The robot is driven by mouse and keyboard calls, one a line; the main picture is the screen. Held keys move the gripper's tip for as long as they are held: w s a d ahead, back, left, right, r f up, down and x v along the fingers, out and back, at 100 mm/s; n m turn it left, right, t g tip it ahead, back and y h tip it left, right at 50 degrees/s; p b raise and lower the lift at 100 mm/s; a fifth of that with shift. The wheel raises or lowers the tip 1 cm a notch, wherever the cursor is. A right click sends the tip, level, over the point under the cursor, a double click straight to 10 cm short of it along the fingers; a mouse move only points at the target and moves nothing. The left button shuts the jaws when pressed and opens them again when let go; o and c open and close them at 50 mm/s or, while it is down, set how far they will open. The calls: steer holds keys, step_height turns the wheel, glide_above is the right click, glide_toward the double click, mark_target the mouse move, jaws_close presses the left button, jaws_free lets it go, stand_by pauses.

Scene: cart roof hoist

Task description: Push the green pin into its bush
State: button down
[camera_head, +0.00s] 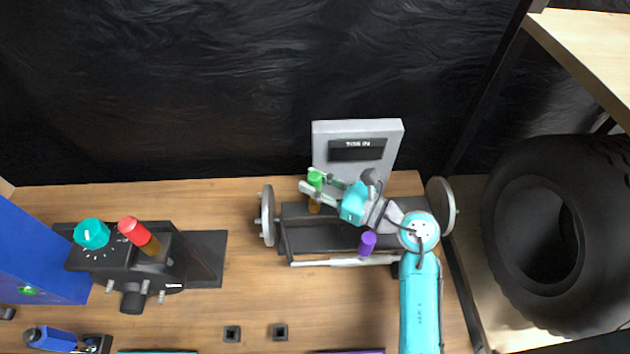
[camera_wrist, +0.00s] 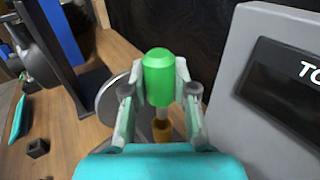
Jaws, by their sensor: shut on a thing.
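The green pin (camera_wrist: 158,78) stands between the two fingers of my gripper (camera_wrist: 160,92) in the wrist view, and the fingers are shut on its green head. In the head view the green pin (camera_head: 315,179) shows at the tips of my gripper (camera_head: 310,184), at the left front of the grey panel. An orange-brown bush or shank (camera_head: 314,205) is just below the green head; it also shows in the wrist view (camera_wrist: 162,130). I cannot tell how deep the pin sits.
The grey panel (camera_head: 358,128) with a dark label stands close right of my gripper. A purple knob (camera_head: 367,243) stands on the cart nearer the front. A wheel (camera_head: 267,215) is at the cart's left. A red-topped pin (camera_head: 132,229) and a teal knob (camera_head: 91,234) are on a black block.

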mark_target(315, 174)
steer(key=shift+f, duration=0.7)
stand_by(2.5)
steer(key=shift+r, duration=0.35)
steer(key=shift+f, duration=1.9)
stand_by(1.3)
steer(key=c, duration=0.8)
jaws_free()
steer(key=shift+c, duration=0.2)
step_height(315, 174, up, 10)
